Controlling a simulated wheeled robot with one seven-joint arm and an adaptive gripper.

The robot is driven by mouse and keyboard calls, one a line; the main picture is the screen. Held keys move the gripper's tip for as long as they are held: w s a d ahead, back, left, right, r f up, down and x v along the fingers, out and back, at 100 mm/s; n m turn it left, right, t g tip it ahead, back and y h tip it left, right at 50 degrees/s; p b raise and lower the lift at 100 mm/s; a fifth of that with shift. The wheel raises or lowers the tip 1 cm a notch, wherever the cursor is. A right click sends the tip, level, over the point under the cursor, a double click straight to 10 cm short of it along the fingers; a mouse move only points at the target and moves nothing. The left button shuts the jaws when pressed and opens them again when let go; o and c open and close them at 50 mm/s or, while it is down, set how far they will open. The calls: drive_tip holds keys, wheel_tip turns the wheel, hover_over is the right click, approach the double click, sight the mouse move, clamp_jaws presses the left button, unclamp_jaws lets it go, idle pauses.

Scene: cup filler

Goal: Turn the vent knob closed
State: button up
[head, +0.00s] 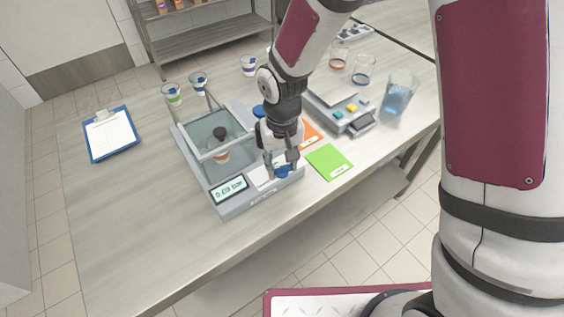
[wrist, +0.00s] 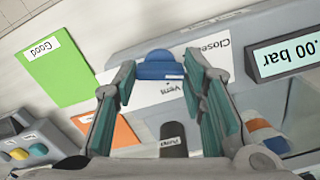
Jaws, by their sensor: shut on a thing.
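The blue vent knob (head: 283,172) sits on the front panel of the grey machine (head: 239,206), beside a pressure display (head: 228,189). In the wrist view, the knob (wrist: 160,64) stands over a white plate marked "Vent" and "Closed", the latter partly covered. My gripper (head: 280,158) reaches down onto the panel. In the wrist view, my gripper (wrist: 159,76) has one finger on each side of the knob and is shut on it. The knob's pointer direction is hard to tell.
A glass-walled chamber (head: 212,133) holds a cup left of my gripper. Green (head: 328,162) and orange cards lie at right, by a device with coloured buttons (head: 340,113). A glass of blue liquid (head: 398,94) stands further right. A clipboard (head: 111,134) lies left; the table's front left is clear.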

sight(282, 167)
drive_tip(key=shift+n, duration=1.9)
drive_tip(key=o, duration=1.2)
drive_tip(key=shift+c, duration=0.2)
wheel_tip(282, 167, up, 12)
